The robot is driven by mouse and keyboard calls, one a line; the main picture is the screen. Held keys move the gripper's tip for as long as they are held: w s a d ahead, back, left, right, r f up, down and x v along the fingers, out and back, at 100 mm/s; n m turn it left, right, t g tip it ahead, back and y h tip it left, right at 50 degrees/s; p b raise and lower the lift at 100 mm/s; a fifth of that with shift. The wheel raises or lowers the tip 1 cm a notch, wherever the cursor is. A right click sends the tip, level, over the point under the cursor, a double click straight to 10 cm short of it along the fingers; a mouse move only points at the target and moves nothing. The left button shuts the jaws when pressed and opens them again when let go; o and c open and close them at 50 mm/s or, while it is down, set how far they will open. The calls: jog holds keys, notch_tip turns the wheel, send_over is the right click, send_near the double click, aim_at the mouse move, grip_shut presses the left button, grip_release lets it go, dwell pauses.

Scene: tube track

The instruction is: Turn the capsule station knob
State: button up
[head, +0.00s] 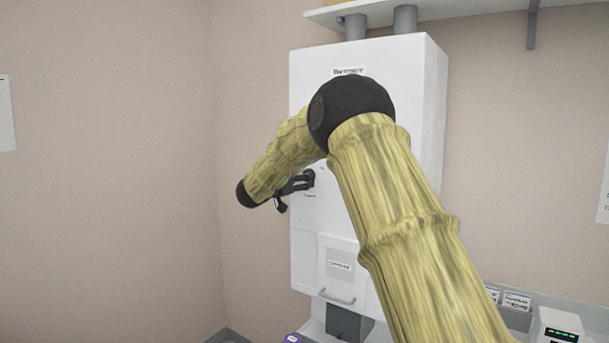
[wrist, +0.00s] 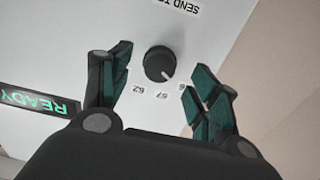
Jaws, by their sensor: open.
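The capsule station (head: 317,225) is a white wall cabinet in the head view. My arm covers much of its front. Its round black knob (wrist: 160,64) shows in the wrist view, with a pale pointer line and printed numbers below it. My gripper (wrist: 158,62) is open, with one dark green finger on each side of the knob. Both fingers look apart from the knob. In the head view my gripper (head: 293,192) is at the left part of the cabinet front, and the knob cannot be made out there.
A green "READY" display (wrist: 38,102) is left of my gripper in the wrist view. In the head view, a small labelled door with a handle (head: 337,298) is low on the cabinet. A shelf (head: 450,12) is above. Free room lies to the left.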

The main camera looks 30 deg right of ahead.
jog(key=shift+p+x, duration=0.4)
jog(key=shift+x, duration=1.15)
jog(key=shift+c, duration=0.3)
jog(key=c, duration=1)
